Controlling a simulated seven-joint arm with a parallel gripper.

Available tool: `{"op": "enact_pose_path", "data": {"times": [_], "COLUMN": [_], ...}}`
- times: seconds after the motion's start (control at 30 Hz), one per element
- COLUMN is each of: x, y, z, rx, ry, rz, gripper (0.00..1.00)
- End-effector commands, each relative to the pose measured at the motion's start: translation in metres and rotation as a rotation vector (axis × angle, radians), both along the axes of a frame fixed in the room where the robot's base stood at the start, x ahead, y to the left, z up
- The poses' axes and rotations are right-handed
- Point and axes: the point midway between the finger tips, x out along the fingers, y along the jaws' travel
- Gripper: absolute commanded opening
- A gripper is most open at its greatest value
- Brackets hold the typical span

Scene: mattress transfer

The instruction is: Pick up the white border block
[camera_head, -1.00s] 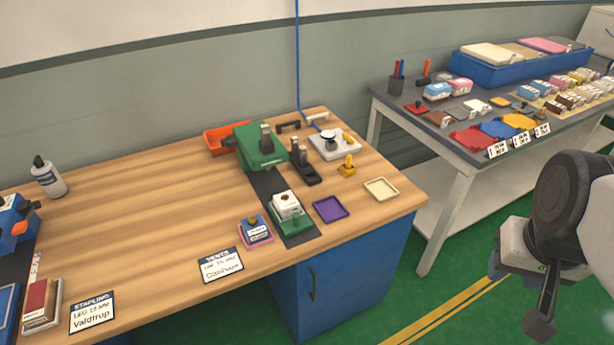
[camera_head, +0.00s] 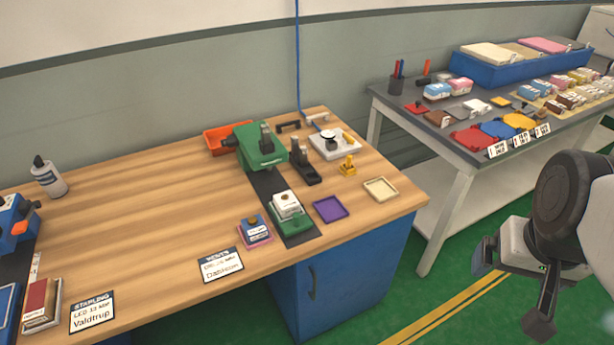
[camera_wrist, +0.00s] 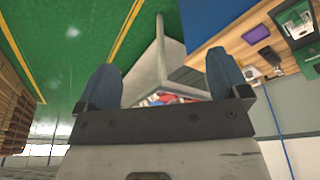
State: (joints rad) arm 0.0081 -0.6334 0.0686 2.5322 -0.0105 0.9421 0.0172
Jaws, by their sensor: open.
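A white-topped block (camera_head: 287,204) sits on the green fixture at the front of the dark strip on the wooden bench. A small white block (camera_head: 477,105) lies on the grey table at right, and several white-sided blocks (camera_head: 570,97) stand in rows farther right. I cannot tell which of these is the white border block. My gripper (camera_head: 512,291) hangs over the green floor at the lower right, away from both tables. In the wrist view my gripper (camera_wrist: 164,72) is open, its two blue-grey fingers wide apart with nothing between them up close.
The wooden bench (camera_head: 150,235) carries a green press (camera_head: 262,146), a purple tray (camera_head: 330,208) and a cream tray (camera_head: 381,189). The grey table (camera_head: 425,118) holds red, blue and yellow pieces and a blue bin (camera_head: 520,72). Green floor (camera_head: 400,290) lies clear between them.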

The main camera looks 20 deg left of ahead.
Motion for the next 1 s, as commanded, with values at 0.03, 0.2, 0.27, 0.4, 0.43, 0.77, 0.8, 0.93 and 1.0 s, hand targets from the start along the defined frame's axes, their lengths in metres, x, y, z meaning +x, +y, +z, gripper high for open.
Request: {"op": "enact_pose_path", "data": {"times": [0.03, 0.2, 0.27, 0.4, 0.43, 0.77, 0.8, 0.93, 1.0], "x": [0.0, 0.001, 0.003, 0.013, 0.016, 0.075, 0.084, 0.11, 0.123], "y": [0.0, 0.0, 0.001, 0.004, 0.006, 0.033, 0.039, 0.057, 0.067], "z": [0.0, 0.0, -0.001, -0.003, -0.004, -0.023, -0.025, -0.036, -0.042], "rx": [0.0, -0.001, -0.005, -0.027, -0.034, -0.193, -0.219, -0.309, -0.36], "ry": [0.0, -0.002, -0.005, -0.025, -0.031, -0.154, -0.173, -0.232, -0.265], "rz": [0.0, 0.006, 0.019, 0.099, 0.126, 0.614, 0.685, 0.911, 1.031], "gripper": [0.94, 0.94, 0.94, 0.94, 0.94, 0.94, 0.94, 0.94, 0.94]}}
